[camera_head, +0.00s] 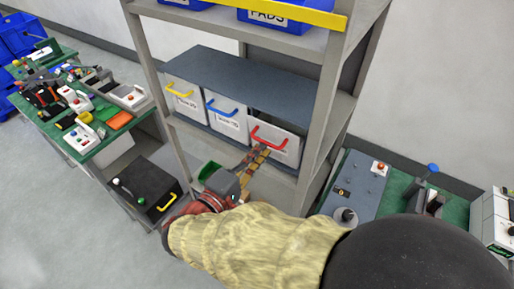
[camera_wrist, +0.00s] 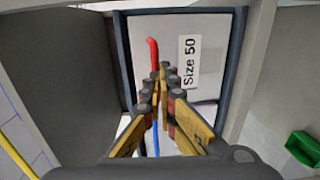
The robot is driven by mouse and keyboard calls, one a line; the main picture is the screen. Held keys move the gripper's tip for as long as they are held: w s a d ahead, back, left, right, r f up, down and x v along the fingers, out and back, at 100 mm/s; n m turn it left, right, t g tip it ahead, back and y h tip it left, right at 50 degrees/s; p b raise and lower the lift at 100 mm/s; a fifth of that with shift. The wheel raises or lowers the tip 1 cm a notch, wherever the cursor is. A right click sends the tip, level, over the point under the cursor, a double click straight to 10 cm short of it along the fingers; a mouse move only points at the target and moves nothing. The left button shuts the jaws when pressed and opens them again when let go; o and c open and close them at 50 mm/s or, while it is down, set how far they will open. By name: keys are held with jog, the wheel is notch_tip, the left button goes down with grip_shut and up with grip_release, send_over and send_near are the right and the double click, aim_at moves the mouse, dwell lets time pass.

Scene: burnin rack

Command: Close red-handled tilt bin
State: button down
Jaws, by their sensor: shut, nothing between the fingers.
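The red-handled tilt bin (camera_head: 291,152) is the rightmost of three pale bins under a grey shelf top in the head view. Its red handle (camera_head: 268,142) crosses its front. How far the front leans out is hard to tell. In the wrist view its pale front (camera_wrist: 210,70) carries a "Size 50" label, and the red handle (camera_wrist: 152,52) shows just beyond my fingertips. My gripper (camera_head: 262,150) is shut and empty, its fingertips at or very near the handle and front; contact cannot be made out. The fingers hide part of the handle.
A blue-handled bin (camera_head: 227,117) and a yellow-handled bin (camera_head: 184,98) stand left of it. A rack upright (camera_head: 318,115) rises close on the right. A small green bin (camera_head: 209,170) sits below. Benches with equipment flank the rack.

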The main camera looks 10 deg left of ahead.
aim_at(273, 134)
jog(key=shift+w+d+r+g+p, duration=0.4)
jog(key=shift+w+r+g+p, duration=0.05)
jog(key=shift+w+r+g, duration=0.35)
jog(key=shift+w+d+g+y, duration=0.15)
jog(key=shift+w+g+y, duration=0.15)
jog(key=shift+w+y, duration=0.15)
jog(key=shift+s, duration=0.1)
